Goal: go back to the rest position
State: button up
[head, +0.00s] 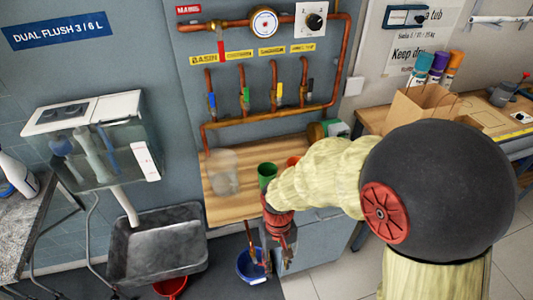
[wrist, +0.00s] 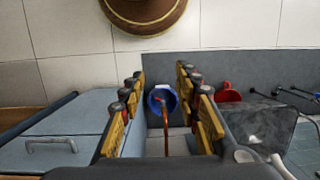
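My arm reaches from the right of the head view to the front of the wooden worktop. My gripper (head: 265,266) points down there, beside the worktop's front edge. In the wrist view my gripper (wrist: 161,76) shows its two yellow-padded finger pairs spread apart, with nothing gripped between them. A blue bucket (wrist: 157,92) on the floor shows in the gap, below the fingers. A thin copper pipe (wrist: 165,130) shows in the same gap, apart from both fingers. No marker of the rest position shows.
The wooden worktop (head: 226,180) holds a green cup (head: 267,172), an orange cup and a clear container (head: 223,170). A grey sink tray (head: 155,245) and a red bucket (head: 171,286) are at left. A workbench with a paper bag (head: 408,108) is at right. Tiled floor is open at lower right.

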jog(key=s+d+r+m+t, duration=0.1)
jog(key=s+d+r+t, duration=0.1)
jog(key=d+r, duration=0.3)
jog(key=s+d+r+m+t, duration=0.1)
jog(key=d+r+t, duration=0.2)
jog(key=r, duration=1)
jog(key=s+d+r+m+t, duration=0.1)
jog(key=s+d+r+t, duration=0.1)
jog(key=d+r, duration=0.5)
jog(key=shift+s+d+r+t, duration=0.3)
jog(key=shift+d+r+t, duration=0.1)
jog(key=shift+r, duration=0.5)
